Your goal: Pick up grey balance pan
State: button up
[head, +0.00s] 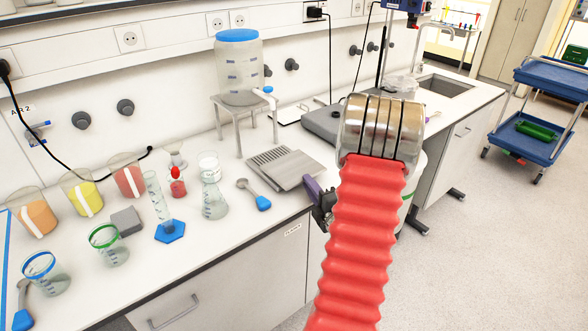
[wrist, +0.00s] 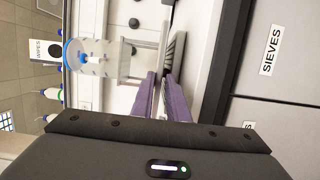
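The grey balance pan (head: 297,173) is a flat, squarish plate on the bench in the head view, beside a ribbed grey strip. My gripper (head: 311,187) is at the pan's right front edge, its purple fingers pointing toward it. In the wrist view my gripper (wrist: 160,77) shows two purple fingers with a narrow gap between them. A dark ribbed part (wrist: 176,55) lies just beyond the fingertips. My red arm sleeve fills the head view's right middle.
A blue-lidded tank (head: 238,65) stands on a grey stool (head: 245,102) behind the pan. A grey device (head: 325,125) is behind. The bench front edge is close below my gripper.

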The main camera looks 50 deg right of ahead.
jog(key=shift+x, duration=2.55)
jog(key=shift+w+a+r, duration=0.1)
jog(key=shift+a, duration=0.05)
jog(key=shift+c, duration=0.5)
grip_shut()
jog(key=shift+r, duration=0.15)
notch_tip(320, 180, up, 10)
jog(key=shift+f, duration=0.1)
